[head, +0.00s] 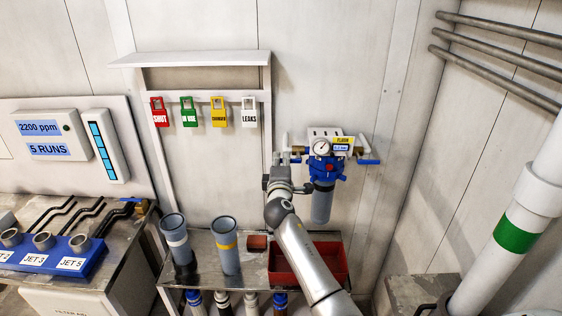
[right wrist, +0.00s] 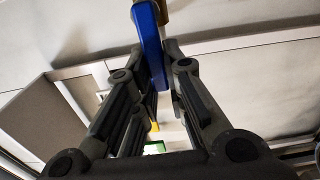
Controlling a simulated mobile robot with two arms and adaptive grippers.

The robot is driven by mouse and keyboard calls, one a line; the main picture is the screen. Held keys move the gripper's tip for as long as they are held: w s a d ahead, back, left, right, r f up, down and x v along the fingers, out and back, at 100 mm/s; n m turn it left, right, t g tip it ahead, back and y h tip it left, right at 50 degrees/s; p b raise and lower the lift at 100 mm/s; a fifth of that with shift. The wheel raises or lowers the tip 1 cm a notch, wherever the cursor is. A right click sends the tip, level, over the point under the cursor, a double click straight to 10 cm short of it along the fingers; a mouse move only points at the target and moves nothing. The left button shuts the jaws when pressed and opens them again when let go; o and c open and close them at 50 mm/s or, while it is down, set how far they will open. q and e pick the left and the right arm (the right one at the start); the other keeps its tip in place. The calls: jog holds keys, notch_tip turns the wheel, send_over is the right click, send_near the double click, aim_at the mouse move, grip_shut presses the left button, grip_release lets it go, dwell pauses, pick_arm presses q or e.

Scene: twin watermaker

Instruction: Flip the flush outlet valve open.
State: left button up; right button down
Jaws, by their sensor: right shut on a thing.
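The filter unit hangs on the back wall in the head view, with a round pressure gauge (head: 321,147), a blue head and a grey-blue bowl (head: 322,205). A yellow and white label (head: 342,144) is at its upper right. A blue lever (head: 369,161) sticks out at its right side. My right gripper (head: 283,158) is at the unit's left side. In the right wrist view another blue lever (right wrist: 149,42) stands between its fingers, which are shut on it. In the head view the fingers mostly hide this lever. My left gripper is not in view.
Below are a metal bench with two grey cups (head: 226,245) and a red tray (head: 334,268), partly behind my right arm. Coloured tags (head: 188,112) hang on the wall at left. A white pipe with a green band (head: 515,232) stands at right.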

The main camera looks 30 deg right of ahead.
jog(key=shift+d+r, duration=0.25)
jog(key=shift+r, duration=0.05)
jog(key=c, duration=1.9)
grip_release()
jog(key=shift+o, duration=0.7)
jog(key=shift+w+d+f, duration=0.1)
jog(key=shift+d+f, duration=0.1)
jog(key=shift+f, duration=0.1)
jog(key=v, duration=1.2)
jog(key=shift+a+f, duration=0.1)
jog(key=shift+f, duration=0.05)
